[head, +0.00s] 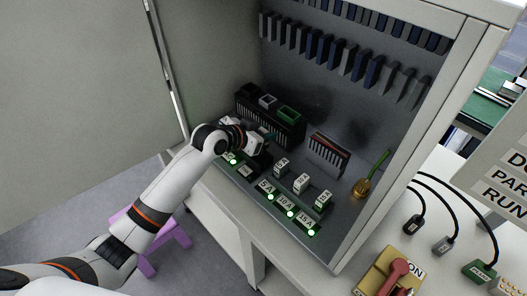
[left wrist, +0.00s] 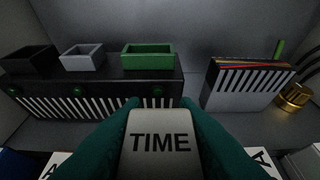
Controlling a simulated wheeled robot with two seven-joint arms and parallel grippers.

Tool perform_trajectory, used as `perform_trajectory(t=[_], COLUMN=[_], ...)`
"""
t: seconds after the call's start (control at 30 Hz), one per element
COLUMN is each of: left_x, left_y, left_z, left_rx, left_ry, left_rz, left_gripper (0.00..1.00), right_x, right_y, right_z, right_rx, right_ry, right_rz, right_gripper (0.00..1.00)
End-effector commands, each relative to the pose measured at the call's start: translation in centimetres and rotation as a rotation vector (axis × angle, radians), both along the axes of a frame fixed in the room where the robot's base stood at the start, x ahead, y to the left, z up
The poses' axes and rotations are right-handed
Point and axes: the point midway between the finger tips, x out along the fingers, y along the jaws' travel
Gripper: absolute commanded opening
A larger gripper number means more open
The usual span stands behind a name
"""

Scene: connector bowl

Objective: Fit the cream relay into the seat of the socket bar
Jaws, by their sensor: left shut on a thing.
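The cream relay (left wrist: 160,150), a pale block marked TIME, is between the teal fingers of my left gripper (left wrist: 160,108), which is shut on it. The black socket bar (left wrist: 95,92) is ahead of the relay in the left wrist view, with a black, a grey and a green open-topped seat along its top. In the head view the bar (head: 270,128) stands in the cabinet, and my left gripper (head: 260,142) is in front of it. The hand mostly hides the relay there. The relay looks apart from the bar. My right gripper is not in view.
Several labelled blocks (head: 302,183) stand near a front row of marked seats with green lights (head: 290,214). A finned box with coloured wires (head: 328,153) and a brass pot (head: 362,187) stand to the right. The cabinet's left wall is close to my arm.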

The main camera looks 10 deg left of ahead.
Motion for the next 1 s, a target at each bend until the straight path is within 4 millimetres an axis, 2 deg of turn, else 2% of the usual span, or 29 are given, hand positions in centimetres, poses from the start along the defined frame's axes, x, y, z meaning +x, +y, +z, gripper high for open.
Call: perform_trajectory(t=[0.03, 0.27, 0.5, 0.83, 0.87, 0.97, 1.0], left_x=[-0.1, 0.0, -0.1, 0.0, 0.0, 0.0, 0.0], left_y=[0.0, 0.0, 0.0, 0.0, 0.0, 0.0, 0.0], left_z=[-0.9, -2.8, -5.8, -6.2, -6.2, -6.1, -6.1], left_rx=[-0.001, -0.001, -0.001, 0.000, 0.000, 0.000, 0.000], left_ry=[0.003, -0.001, -0.001, -0.003, -0.003, -0.003, -0.003], left_rz=[0.000, 0.000, 0.001, 0.001, 0.001, 0.001, 0.001], left_gripper=[0.05, 0.05, 0.05, 0.05, 0.30, 0.46, 0.49], right_x=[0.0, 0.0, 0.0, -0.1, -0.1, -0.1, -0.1], right_y=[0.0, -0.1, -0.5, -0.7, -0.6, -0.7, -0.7], right_z=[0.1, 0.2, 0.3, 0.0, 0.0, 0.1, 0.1], right_rx=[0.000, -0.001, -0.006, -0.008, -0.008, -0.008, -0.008], right_ry=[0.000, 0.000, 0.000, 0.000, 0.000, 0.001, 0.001], right_rz=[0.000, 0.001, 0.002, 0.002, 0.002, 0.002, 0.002], right_gripper=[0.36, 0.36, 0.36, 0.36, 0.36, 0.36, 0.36])
